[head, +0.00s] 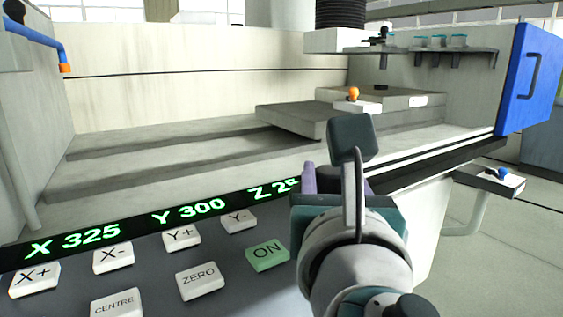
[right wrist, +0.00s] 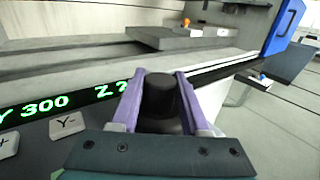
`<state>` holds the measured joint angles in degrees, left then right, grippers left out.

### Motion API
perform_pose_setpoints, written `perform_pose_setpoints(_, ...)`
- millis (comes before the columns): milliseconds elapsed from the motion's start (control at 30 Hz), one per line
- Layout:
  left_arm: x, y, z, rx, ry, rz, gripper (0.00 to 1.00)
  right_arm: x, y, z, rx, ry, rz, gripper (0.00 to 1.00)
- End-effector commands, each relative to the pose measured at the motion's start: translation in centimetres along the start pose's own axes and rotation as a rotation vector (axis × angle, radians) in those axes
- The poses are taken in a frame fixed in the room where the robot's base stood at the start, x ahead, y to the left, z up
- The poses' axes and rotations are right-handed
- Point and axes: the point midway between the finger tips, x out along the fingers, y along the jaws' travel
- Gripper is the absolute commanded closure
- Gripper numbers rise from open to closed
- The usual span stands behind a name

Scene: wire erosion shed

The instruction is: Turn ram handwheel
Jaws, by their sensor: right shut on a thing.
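My right gripper (head: 325,182) reaches forward over the right end of the control panel in the head view. In the right wrist view, its two purple fingers (right wrist: 159,84) are shut on a black round knob (right wrist: 160,100), which looks like the ram handwheel or its grip. One finger is on each side of the knob, and its dark top shows between the fingertips. The gripper body hides its lower part. In the head view my gripper and wrist hide most or all of the knob. My left gripper is not in view.
The panel has white keys (head: 200,280), a green ON key (head: 268,255) and a green readout (head: 150,220). Behind lies a pale tank with a grey block (head: 290,120) and an orange ball (head: 353,93). A blue door (head: 528,80) and small side tray (head: 489,181) stand right.

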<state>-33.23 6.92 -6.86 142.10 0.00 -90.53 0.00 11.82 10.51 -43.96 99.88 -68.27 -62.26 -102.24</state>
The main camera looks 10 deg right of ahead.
Motion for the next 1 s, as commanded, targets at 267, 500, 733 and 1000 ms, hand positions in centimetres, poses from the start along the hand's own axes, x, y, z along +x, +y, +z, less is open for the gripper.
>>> perform_pose_setpoints(267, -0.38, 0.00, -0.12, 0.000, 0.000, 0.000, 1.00, 0.04, 0.02, -0.12, 0.000, 0.004, -0.100, 1.00)
perform_pose_setpoints(500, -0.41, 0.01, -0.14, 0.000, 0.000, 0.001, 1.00, 0.05, -0.04, -0.20, 0.000, 0.004, -0.124, 1.00)
perform_pose_setpoints(733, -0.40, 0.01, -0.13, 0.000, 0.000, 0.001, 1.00, 0.06, -0.07, -0.28, -0.001, 0.005, -0.125, 1.00)
perform_pose_setpoints(1000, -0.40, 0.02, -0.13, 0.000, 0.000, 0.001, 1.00, 0.06, -0.06, -0.22, -0.001, 0.004, -0.124, 0.33)
